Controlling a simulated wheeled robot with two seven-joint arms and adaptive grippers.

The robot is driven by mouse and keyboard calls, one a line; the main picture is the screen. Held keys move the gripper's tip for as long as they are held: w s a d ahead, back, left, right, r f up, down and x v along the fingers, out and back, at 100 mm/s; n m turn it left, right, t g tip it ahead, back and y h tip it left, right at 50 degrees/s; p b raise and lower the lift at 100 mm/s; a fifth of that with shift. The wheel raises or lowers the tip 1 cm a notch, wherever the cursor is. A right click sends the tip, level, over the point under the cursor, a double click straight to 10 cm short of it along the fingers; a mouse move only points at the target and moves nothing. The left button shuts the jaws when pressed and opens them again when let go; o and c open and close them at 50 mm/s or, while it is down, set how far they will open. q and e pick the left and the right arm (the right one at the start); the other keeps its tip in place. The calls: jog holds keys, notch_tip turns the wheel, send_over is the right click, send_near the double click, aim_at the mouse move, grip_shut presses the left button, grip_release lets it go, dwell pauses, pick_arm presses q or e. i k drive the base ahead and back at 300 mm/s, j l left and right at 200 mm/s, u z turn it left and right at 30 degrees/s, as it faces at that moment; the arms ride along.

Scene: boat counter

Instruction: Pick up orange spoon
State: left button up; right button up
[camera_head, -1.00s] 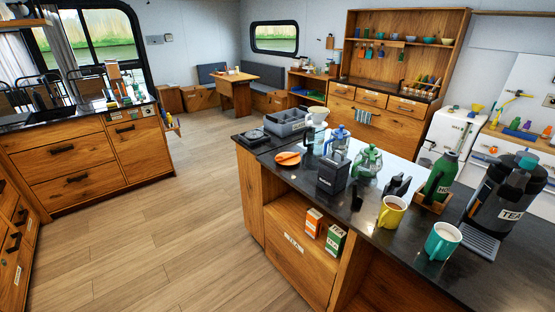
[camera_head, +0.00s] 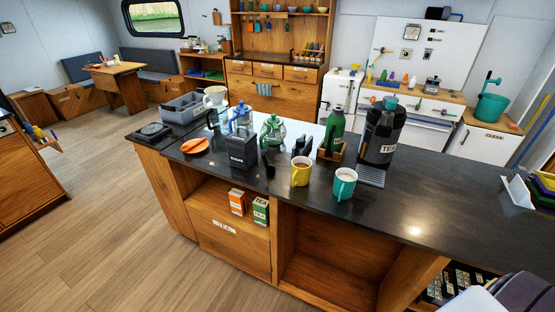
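A small orange item (camera_head: 195,146) lies near the left end of the dark counter (camera_head: 440,210). It looks like a round orange dish with a slim, spoon-like orange shape across it. It is too small to tell the spoon clearly from the dish. Neither of my grippers is in view.
A grey divided bin (camera_head: 190,108) and a black scale-like device (camera_head: 152,131) stand behind the orange item. A black box (camera_head: 242,150), glass teapots, a yellow mug (camera_head: 300,173), a teal mug (camera_head: 344,184) and a tea urn (camera_head: 381,135) stand to its right. The floor at left is clear.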

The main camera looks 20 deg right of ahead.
aim_at(186, 148)
jog(key=z, duration=1.35)
jog(key=u, duration=1.35)
jog(key=i+j+z, duration=0.1)
jog(key=i+j, duration=0.15)
jog(key=j, duration=0.15)
jog(key=i+j, duration=0.2)
jog(key=j, duration=0.2)
jog(key=i+j+z, duration=0.15)
jog(key=j, duration=0.25)
jog(key=i, duration=0.1)
